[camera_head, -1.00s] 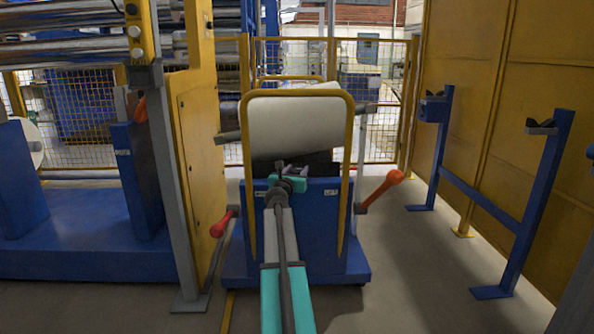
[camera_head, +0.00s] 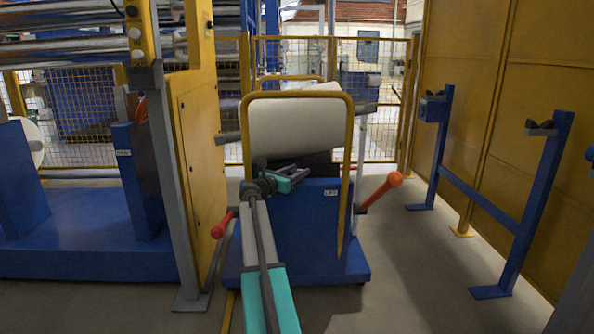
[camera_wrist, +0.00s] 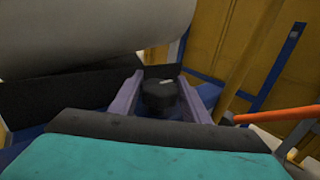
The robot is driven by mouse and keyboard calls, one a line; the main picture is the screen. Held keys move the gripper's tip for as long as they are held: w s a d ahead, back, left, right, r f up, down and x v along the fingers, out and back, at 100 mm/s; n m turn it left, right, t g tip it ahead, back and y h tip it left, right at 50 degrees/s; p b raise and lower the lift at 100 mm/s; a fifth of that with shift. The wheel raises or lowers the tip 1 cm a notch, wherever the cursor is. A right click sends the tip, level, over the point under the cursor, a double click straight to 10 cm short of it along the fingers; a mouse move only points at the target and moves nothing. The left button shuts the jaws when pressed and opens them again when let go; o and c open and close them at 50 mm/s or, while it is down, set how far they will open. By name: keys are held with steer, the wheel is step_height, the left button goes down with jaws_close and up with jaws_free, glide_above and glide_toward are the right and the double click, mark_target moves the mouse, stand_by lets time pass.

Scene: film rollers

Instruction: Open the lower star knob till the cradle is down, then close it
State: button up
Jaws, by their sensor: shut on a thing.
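A blue lift cart (camera_head: 325,235) stands ahead with a big white roll (camera_head: 295,125) over a dark cradle (camera_head: 322,163). The roll also fills the upper left of the wrist view (camera_wrist: 90,25), with the dark cradle part (camera_wrist: 65,95) under it. In the wrist view a black knob (camera_wrist: 158,94) with a pale mark on top sits between my two fingers. My gripper (camera_head: 305,172) is shut on this knob at the top of the cart. In the head view the knob is hidden by my gripper. A label reading LIFT (camera_head: 330,192) is to its right.
A yellow hoop handle (camera_head: 349,180) rises at the cart's front, close to my gripper. An orange-red lever (camera_head: 382,188) sticks out right and a red one (camera_head: 222,224) left. A yellow machine frame (camera_head: 200,150) stands left. Open floor lies right, before a blue stand (camera_head: 540,190).

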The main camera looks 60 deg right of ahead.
steer(key=shift+s+d+r+m+g, duration=0.15)
steer(key=shift+m+g, duration=0.45)
steer(key=shift+g, duration=0.3)
steer(key=o, duration=1)
steer(key=shift+o, duration=0.2)
steer(key=shift+a+p, duration=0.25)
steer(key=shift+p, duration=0.1)
steer(key=w+a+p, duration=0.2)
steer(key=a+p, duration=0.2)
steer(key=a, duration=0.9)
steer(key=shift+w+a+p, duration=0.15)
steer(key=shift+w+p, duration=0.15)
steer(key=shift+p, duration=0.05)
